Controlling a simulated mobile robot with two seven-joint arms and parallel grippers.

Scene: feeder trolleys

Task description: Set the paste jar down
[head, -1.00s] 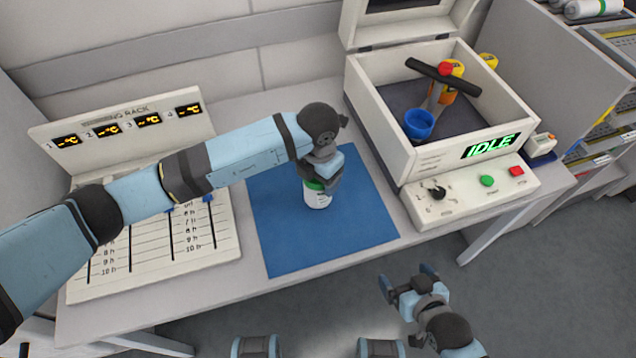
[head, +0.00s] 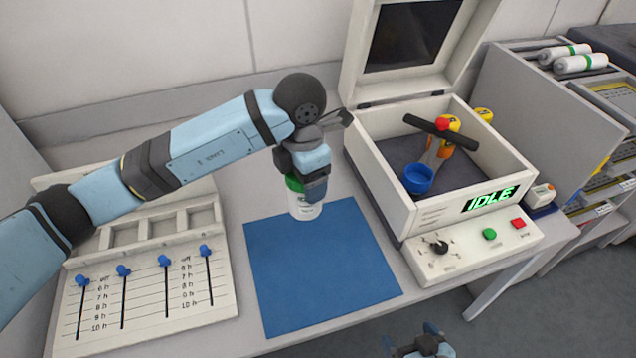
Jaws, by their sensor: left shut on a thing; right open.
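The paste jar (head: 305,206) is white with a green lid. My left gripper (head: 306,182) is shut on it from above and covers part of the lid. The jar is upright in front of the far edge of the blue mat (head: 318,268); I cannot tell whether its base touches anything. My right gripper (head: 418,342) is open and empty at the bottom edge of the view, low in front of the bench and partly cut off.
A thawing rack (head: 150,325) with blue sliders stands at the left. An open-lidded machine (head: 400,205) showing IDLE stands at the right, with a blue cup (head: 418,178) inside. The blue mat is otherwise bare. Shelves (head: 570,110) stand far right.

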